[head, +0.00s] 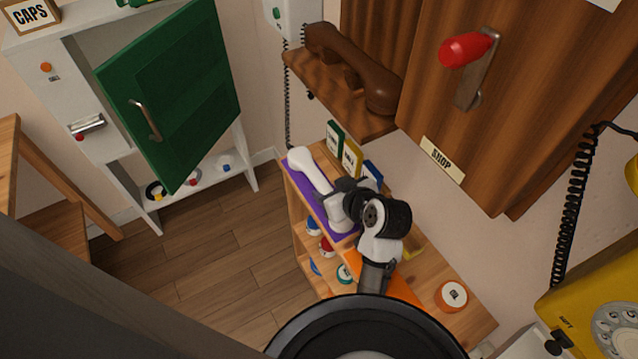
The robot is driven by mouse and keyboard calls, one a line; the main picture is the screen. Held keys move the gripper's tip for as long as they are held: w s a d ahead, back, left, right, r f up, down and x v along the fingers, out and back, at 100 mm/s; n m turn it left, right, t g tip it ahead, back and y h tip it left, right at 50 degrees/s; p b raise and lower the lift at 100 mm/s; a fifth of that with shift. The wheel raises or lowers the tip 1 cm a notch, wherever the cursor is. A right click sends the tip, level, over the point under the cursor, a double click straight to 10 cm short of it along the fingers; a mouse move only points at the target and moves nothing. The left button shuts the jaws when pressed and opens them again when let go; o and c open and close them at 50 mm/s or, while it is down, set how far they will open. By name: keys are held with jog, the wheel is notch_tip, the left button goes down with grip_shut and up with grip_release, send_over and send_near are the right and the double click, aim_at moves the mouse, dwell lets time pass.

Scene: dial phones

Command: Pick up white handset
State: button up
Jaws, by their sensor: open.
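The white handset (313,174) lies on a purple mat (296,176) on top of a low wooden shelf. Its rounded far end and handle show; its near end is partly covered by my arm. My gripper (345,194) is over the near part of the handset, at the end of my white and black arm. The gripper is open. Its fingertips are hard to make out, and I cannot tell whether they touch the handset.
A brown handset (352,65) rests on a wooden wall ledge above. A wooden SHOP box (480,130) with a red-handled lever overhangs on the right. Small upright boxes (351,157) stand behind the mat. An OIL tin (452,295) sits nearer. A green door (175,100) stands open at left.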

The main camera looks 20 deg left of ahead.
jog(key=x, duration=0.2)
jog(key=p+x, duration=0.1)
jog(key=x, duration=0.1)
jog(key=shift+w+a+p, duration=0.25)
jog(key=shift+a+p, duration=0.05)
jog(key=shift+a, duration=0.1)
jog(key=shift+w+a+f, duration=0.25)
jog(key=shift+a+f, duration=0.05)
grip_shut()
jog(key=shift+r+b, duration=0.2)
jog(key=shift+b, duration=0.1)
notch_tip(320, 180, up, 7)
jog(key=shift+s+a+f+b, duration=0.1)
jog(key=shift+f+b, duration=0.05)
jog(key=shift+b, duration=0.3)
jog(key=s+a+p, duration=0.2)
jog(key=s+a, duration=1)
jog(key=s, duration=0.3)
jog(key=shift+s+p, duration=0.3)
